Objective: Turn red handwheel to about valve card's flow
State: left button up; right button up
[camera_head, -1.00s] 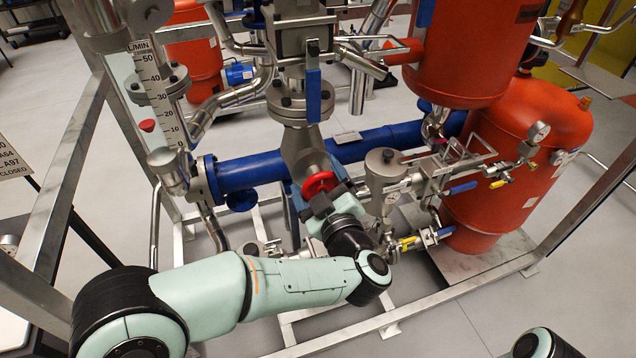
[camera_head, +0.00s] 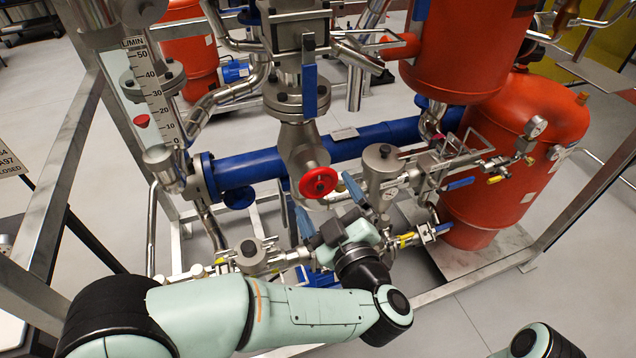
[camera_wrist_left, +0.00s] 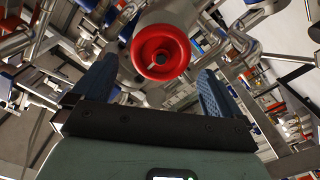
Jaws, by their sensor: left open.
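The red handwheel (camera_head: 318,182) faces me on the end of a grey valve body in the middle of the head view. In the left wrist view the handwheel (camera_wrist_left: 160,52) is round, with a dark hub. My left gripper (camera_head: 329,206) is open and empty, just below and in front of the handwheel, apart from it. Its two blue fingers (camera_wrist_left: 154,78) point toward either side of the wheel in the wrist view. A flow scale (camera_head: 157,90) marked L/MIN, 0 to 50, stands at left, with a red pointer (camera_head: 142,121) low beside it; I cannot read its exact value.
A card (camera_head: 10,160) ending in "CLOSED" is cut off at the left edge. A blue pipe (camera_head: 250,167) runs behind the handwheel. Small valves (camera_head: 250,250), a grey funnel-shaped vessel (camera_head: 381,165) and red tanks (camera_head: 515,150) crowd around. Steel frame bars (camera_head: 60,170) border the skid.

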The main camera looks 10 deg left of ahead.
pick_arm(q)
jog(key=v, duration=0.7)
dwell(0.3)
